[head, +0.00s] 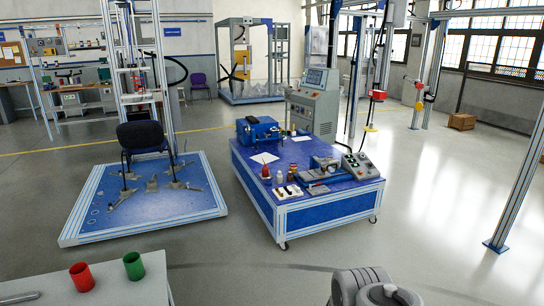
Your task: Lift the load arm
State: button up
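The chair test rig stands at the left, a tall pale metal frame (107,50) rising behind a blue platform (150,212). A dark office chair (142,137) stands on the platform, with metal clamps or feet around its base. Dark and metal parts hang on the frame above the chair; I cannot tell for sure which of them is the load arm. Part of my own arm shows at the bottom edge, right of centre. My gripper's fingers are not in view, and nothing is seen touching the rig.
A blue wheeled bench (300,217) with tools, bottles and a control box stands at centre. A grey control cabinet (312,105) is behind it. A grey table (60,292) with red (81,277) and green (134,266) cups is at lower left. Floor between platform and bench is clear.

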aim_at(323, 161)
jog(key=u, duration=0.3)
jog(key=i, duration=2.35)
jog(key=z, duration=0.2)
jog(key=i, duration=2.35)
jog(key=z, duration=0.45)
